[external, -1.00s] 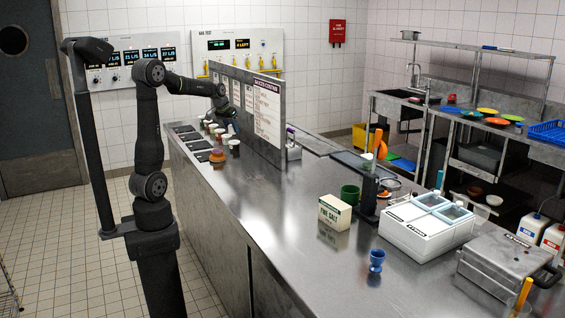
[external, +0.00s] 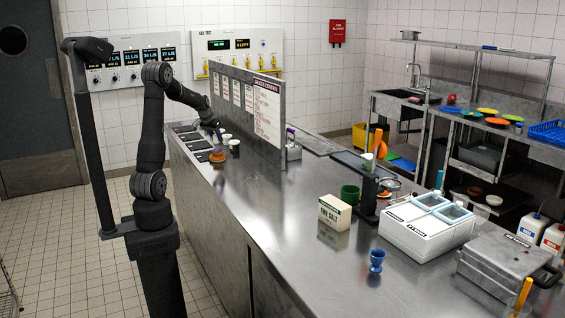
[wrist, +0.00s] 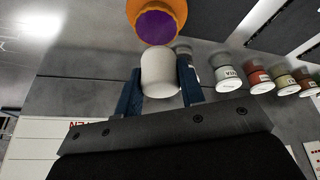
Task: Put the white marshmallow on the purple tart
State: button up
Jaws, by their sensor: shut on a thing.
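In the wrist view my gripper (wrist: 160,88) is shut on the white marshmallow (wrist: 160,72), with one blue finger on each side of it. The purple tart (wrist: 156,26) has an orange crust and a purple filling. It lies just beyond the marshmallow in the wrist view, and its top is cut off by the frame edge. I cannot tell whether the two touch. In the external view the tart (external: 217,156) sits on the counter's near-left edge, with my gripper (external: 215,135) above it. The marshmallow is too small to make out there.
A row of small labelled cups (wrist: 257,80) stands to the right in the wrist view. An upright panel with signs (external: 250,95) stands on the counter (external: 290,215), close to my gripper on its right. Dark inset panels (external: 190,137) lie to the left.

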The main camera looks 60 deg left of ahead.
aim_at(216, 142)
jog(key=shift+f, duration=1.6)
jog(key=shift+f, duration=0.45)
jog(key=o, duration=0.6)
jog(key=shift+o, duration=0.2)
jog(key=shift+r, duration=0.4)
jog(key=v, duration=1.2)
